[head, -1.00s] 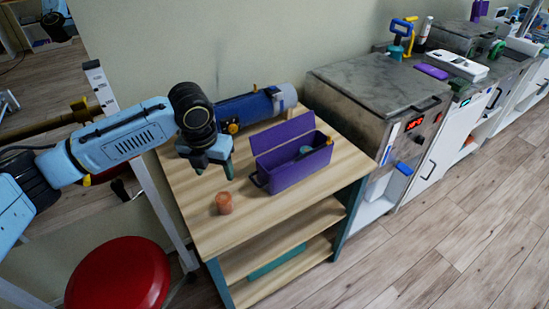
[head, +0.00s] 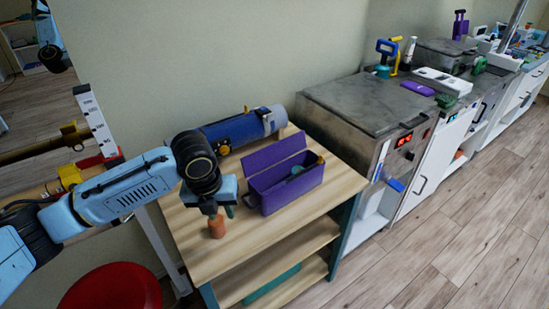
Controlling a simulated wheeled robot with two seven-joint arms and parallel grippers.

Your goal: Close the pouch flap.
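The purple pouch (head: 292,193) sits on the wooden shelf top, right of my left gripper. Its flap (head: 274,157) stands up along the back edge, so the pouch is open. A teal item (head: 297,170) and a yellow-orange item (head: 320,160) show inside. My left gripper (head: 221,209) points down just left of the pouch, its fingers apart with nothing seen between them. It overlaps the top of a small orange-brown jar (head: 217,228) in the picture; I cannot tell whether they touch. My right gripper is not in view.
A blue cylinder (head: 233,131) lies behind the pouch against the wall. The wooden shelf top (head: 262,235) is bare in front. A grey metal unit (head: 365,104) stands close on the right. A red stool (head: 112,290) is at lower left.

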